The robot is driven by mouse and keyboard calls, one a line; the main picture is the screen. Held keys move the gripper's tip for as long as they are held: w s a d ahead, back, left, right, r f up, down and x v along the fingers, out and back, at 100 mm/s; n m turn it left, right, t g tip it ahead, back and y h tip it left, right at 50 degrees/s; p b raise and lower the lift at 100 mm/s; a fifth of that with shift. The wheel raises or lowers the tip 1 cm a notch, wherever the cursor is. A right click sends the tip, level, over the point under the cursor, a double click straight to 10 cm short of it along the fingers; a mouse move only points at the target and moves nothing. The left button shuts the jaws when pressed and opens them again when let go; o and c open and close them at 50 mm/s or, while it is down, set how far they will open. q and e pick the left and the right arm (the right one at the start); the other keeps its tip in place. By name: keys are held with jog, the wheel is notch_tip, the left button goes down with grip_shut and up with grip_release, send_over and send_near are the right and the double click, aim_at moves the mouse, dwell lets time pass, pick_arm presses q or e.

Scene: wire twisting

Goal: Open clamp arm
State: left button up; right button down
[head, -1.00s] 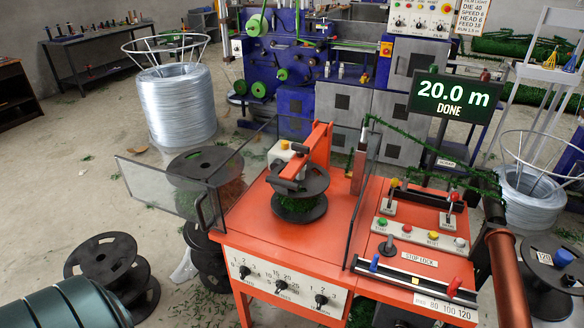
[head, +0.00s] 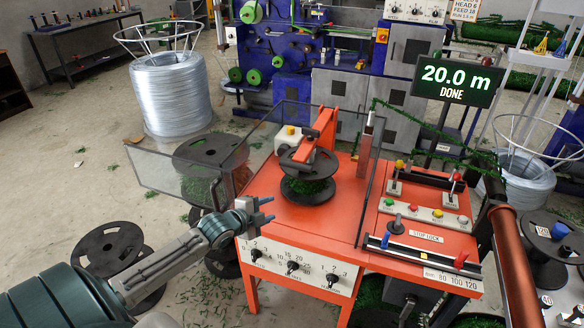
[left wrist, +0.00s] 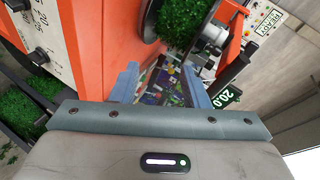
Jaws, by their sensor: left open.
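The orange clamp arm (head: 325,130) stands on the orange machine table and reaches over a black spool (head: 306,188) wound with green twisted wire. Its lower end lies at the spool's upper flange. My left gripper (head: 266,211) is open and empty, at the table's front left edge, left of and nearer than the spool. In the left wrist view the open fingers (left wrist: 160,85) point toward the spool (left wrist: 182,22), with a gap between. My right gripper is not in view.
A clear guard panel (head: 165,170) stands swung out at the left. Another clear panel (head: 368,185) stands right of the spool. Knobs line the front panel (head: 297,266). Empty black spools (head: 115,255) lie on the floor at left. A display (head: 456,80) reads 20.0 m DONE.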

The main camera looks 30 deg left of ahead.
aim_at(294, 167)
pick_arm(q)
jog(key=w+r+m+t+h, duration=0.2)
jog(key=w+r+m, duration=0.2)
jog(key=r, duration=0.6)
jog(key=x, duration=0.8)
jog(key=shift+w+a+p, duration=0.1)
jog(key=shift+a+p, duration=0.05)
jog(key=shift+p, duration=0.15)
jog(key=shift+x, duration=0.85)
jog(key=shift+f, duration=0.1)
jog(key=shift+y, duration=0.3)
grip_shut()
